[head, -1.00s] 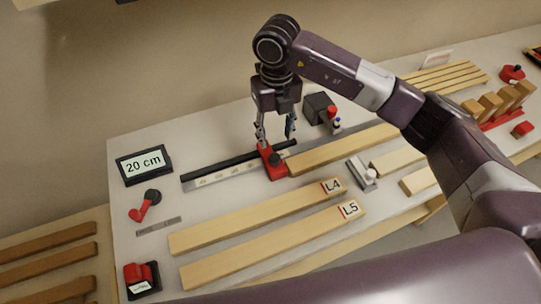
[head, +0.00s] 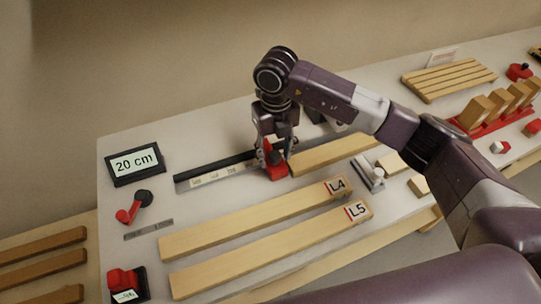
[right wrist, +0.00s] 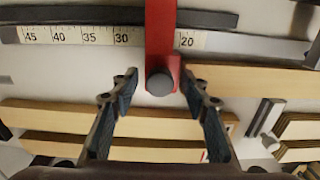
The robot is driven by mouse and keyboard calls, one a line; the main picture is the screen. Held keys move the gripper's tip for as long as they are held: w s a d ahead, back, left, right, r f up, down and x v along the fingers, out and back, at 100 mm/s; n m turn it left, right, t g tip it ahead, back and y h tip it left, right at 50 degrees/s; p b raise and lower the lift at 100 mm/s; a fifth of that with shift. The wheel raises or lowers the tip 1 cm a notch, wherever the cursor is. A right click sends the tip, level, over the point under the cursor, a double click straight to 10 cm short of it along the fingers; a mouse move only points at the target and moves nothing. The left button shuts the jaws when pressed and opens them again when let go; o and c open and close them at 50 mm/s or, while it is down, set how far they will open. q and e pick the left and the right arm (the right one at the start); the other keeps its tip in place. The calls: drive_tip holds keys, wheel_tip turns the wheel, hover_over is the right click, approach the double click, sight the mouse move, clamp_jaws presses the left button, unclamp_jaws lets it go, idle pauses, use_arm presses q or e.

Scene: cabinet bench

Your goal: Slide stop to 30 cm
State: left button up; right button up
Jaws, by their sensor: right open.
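The red stop (head: 277,173) sits on the dark rail (head: 205,170) at the left end of a wooden board (head: 330,152). The rail's scale (head: 212,177) is readable in the right wrist view, where the stop (right wrist: 161,35) covers the stretch between the 30 and 20 marks. The display (head: 135,163) reads 20 cm. My right gripper (head: 273,150) is low over the stop. In the right wrist view its open fingers (right wrist: 160,88) lie on either side of the stop's dark round knob (right wrist: 160,83), with gaps. My left gripper is out of view.
A red lever (head: 128,214) and a red switch (head: 126,283) are at the bench's left. Boards L4 (head: 250,218) and L5 (head: 270,246) lie in front of the rail. A metal clamp (head: 368,174) stands right of the stop. The rail left of the stop looks clear.

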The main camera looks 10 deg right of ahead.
drive_tip(key=c, duration=0.9)
drive_tip(key=shift+s+a+b, duration=0.2)
drive_tip(key=shift+a, duration=0.95)
drive_tip(key=shift+s+a+b, duration=0.2)
drive_tip(key=shift+s+a, duration=0.05)
drive_tip(key=shift+a, duration=0.9)
drive_tip(key=shift+s+a+b, duration=0.2)
drive_tip(key=shift+a, duration=0.95)
drive_tip(key=shift+s+a+b, duration=0.15)
drive_tip(key=shift+a, duration=0.6)
drive_tip(key=shift+s+a+b, duration=0.15)
drive_tip(key=shift+a, duration=0.55)
drive_tip(key=o, duration=0.9)
